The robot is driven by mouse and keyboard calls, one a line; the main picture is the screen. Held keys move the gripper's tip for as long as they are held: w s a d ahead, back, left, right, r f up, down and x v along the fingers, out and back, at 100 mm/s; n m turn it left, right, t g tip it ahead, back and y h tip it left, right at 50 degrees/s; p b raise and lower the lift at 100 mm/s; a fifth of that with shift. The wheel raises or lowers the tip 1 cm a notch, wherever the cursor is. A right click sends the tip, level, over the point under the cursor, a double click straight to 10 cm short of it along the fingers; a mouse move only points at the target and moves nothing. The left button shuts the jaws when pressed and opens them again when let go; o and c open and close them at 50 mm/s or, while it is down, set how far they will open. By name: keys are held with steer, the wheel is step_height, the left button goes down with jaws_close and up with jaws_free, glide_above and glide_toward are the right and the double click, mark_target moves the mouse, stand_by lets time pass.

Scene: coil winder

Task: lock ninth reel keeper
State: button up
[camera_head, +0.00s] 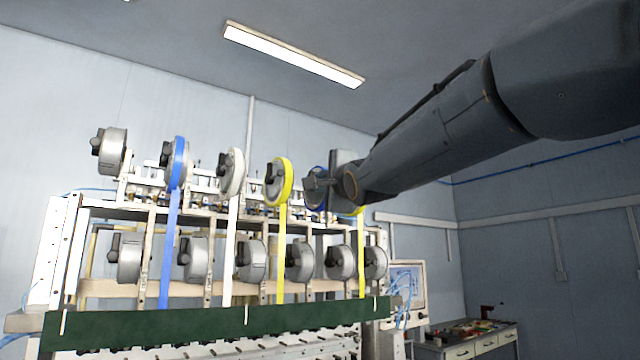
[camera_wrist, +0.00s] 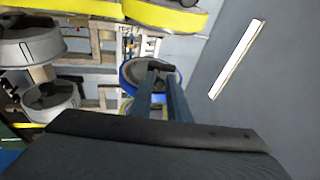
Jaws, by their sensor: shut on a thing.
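A reel with a blue rim (camera_head: 307,196) sits in the upper row of the winder, partly behind my gripper. In the wrist view the same grey-faced reel (camera_wrist: 131,73) shows its blue edge, with a black keeper (camera_wrist: 157,66) at its centre. My gripper (camera_head: 316,186) is at the front of this reel. In the wrist view its two fingers (camera_wrist: 159,84) reach to the keeper and are shut on it. The fingers hide part of the keeper and reel, so I cannot tell the keeper's exact angle.
Other upper reels carry blue (camera_head: 179,161), white (camera_head: 235,172) and yellow (camera_head: 286,181) tape running down. Grey reels (camera_head: 250,260) with black keepers fill the lower row. A green panel (camera_head: 210,325) lies below. A workbench (camera_head: 470,340) stands at the right.

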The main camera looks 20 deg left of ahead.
steer(key=shift+s+d+r, duration=0.1)
steer(key=shift+s+d, duration=0.2)
steer(key=shift+d, duration=0.35)
steer(key=shift+s+d, duration=0.1)
steer(key=shift+s, duration=0.05)
steer(key=o, duration=0.6)
steer(key=s+d, duration=0.1)
steer(key=s, duration=0.1)
steer(key=s+d, duration=0.1)
steer(key=s, duration=0.1)
steer(key=s+d, duration=0.2)
stand_by(0.7)
stand_by(0.4)
